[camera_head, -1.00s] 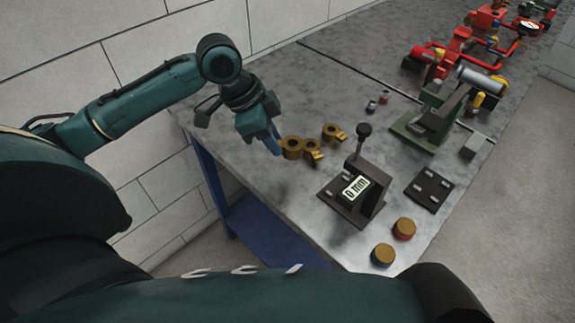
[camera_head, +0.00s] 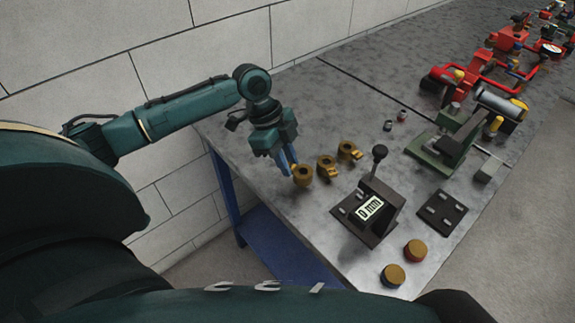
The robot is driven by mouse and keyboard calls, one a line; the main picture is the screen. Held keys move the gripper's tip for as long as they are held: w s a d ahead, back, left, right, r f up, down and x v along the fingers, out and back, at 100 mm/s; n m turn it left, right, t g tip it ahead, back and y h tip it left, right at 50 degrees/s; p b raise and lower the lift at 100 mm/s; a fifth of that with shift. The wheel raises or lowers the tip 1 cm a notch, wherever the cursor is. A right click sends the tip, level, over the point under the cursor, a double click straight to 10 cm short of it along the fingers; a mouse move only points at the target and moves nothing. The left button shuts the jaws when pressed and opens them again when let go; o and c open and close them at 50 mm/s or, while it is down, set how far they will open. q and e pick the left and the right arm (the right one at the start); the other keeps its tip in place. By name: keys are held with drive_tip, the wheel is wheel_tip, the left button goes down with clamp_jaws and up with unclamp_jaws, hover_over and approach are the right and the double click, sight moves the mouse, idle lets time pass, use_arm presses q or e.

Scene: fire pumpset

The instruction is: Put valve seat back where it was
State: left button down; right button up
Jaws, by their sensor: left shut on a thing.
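Three brass parts with round holes sit in a row near the table's left edge: the near brass ring (camera_head: 304,176), a middle brass part (camera_head: 326,165) with a lug and a far brass part (camera_head: 348,150) with a lug. The pictures do not label which is the valve seat. My left gripper (camera_head: 291,165) points down with its blue fingers at the near brass ring and is shut on it. The fingers partly hide the ring's left side. I cannot tell whether the ring touches the table. My right gripper is not in view.
A dark gauge stand (camera_head: 385,212) with a "0 mm" display stands in front. Nearby are a dark plate (camera_head: 441,212), two brass-topped discs (camera_head: 394,275) (camera_head: 415,250) and a green fixture (camera_head: 440,150). Red pump parts (camera_head: 448,80) lie farther back. The table's left middle is clear.

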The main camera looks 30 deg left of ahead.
use_arm(q)
drive_tip(key=shift+f, duration=1)
drive_tip(key=c, duration=1.3)
unclamp_jaws()
drive_tip(key=shift+f, duration=0.15)
drive_tip(key=v, duration=1.2)
